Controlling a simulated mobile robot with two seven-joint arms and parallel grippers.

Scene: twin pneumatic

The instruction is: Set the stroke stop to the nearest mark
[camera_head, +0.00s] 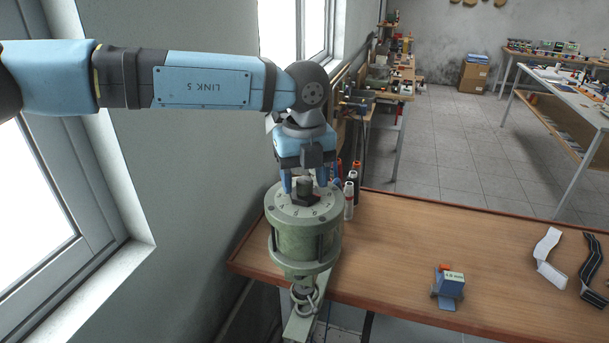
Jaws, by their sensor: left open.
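A green cylinder (306,243) stands upright at the left end of the wooden bench. Its pale top plate (281,204) carries a ring of dark marks too small to read. A dark knob (305,187) rises from the middle of the plate. My left gripper (305,184) points down over the plate, its blue fingers apart on either side of the knob. I cannot tell whether the fingers touch it. Part of the plate's far side is hidden by the gripper. My right gripper does not show.
The wooden bench (400,240) is mostly clear in its middle. Bottles (350,190) stand close behind the cylinder. A small blue block (448,286) with a label sits toward the front. A white strip (549,260) and a black strip (591,272) lie at right. A wall and window are close at left.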

